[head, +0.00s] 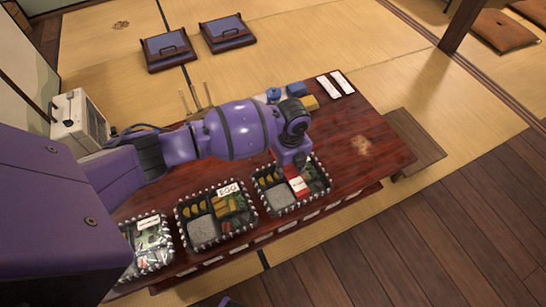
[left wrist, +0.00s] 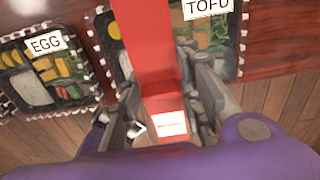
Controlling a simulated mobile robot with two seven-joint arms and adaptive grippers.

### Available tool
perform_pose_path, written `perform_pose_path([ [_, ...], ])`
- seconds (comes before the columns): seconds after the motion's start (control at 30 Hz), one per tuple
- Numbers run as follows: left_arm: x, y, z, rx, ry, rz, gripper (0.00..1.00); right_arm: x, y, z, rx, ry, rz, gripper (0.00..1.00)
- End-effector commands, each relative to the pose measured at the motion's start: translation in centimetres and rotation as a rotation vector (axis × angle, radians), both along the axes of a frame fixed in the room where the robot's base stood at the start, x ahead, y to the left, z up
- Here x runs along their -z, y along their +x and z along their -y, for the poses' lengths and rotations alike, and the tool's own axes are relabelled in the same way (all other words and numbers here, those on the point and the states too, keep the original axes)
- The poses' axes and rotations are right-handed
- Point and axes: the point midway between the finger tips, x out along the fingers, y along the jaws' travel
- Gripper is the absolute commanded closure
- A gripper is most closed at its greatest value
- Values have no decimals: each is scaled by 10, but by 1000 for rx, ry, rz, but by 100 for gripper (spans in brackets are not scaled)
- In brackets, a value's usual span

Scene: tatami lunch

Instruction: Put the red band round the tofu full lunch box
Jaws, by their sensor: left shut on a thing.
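The tofu lunch box (head: 265,199) is the rightmost box near the table's front edge. It is black with a spotted rim and filled compartments, and its TOFU label (left wrist: 207,8) shows in the left wrist view. My left gripper (head: 295,172) is above this box, shut on the red band (head: 299,187). In the left wrist view the red band (left wrist: 147,50) crosses over the middle of the box, with a white label at its near end between my fingers (left wrist: 165,105). I cannot tell whether the band touches the box.
An EGG lunch box (head: 202,232) stands just left, and another box (head: 150,242) with a covered top is further left. White cards line the table's (head: 345,150) front edge. Blue and yellow items (head: 298,92) lie at the back. The table's right end is mostly clear.

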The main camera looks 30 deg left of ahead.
Motion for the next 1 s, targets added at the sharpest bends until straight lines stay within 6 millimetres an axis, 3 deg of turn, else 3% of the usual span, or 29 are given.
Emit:
perform_pose_path([
  [0.27, 14, 0, 0, 9, -1, -1, 78, 11, -1, 0, 0, 0, -7, 100],
  [0.6, 47, 0, 0, 9, -1, -1, 78, 44, 5, 0, -19, -3, -14, 100],
  [1.0, 69, 1, 1, 8, -2, 2, 78, 52, 5, 2, -29, -7, -17, 100],
])
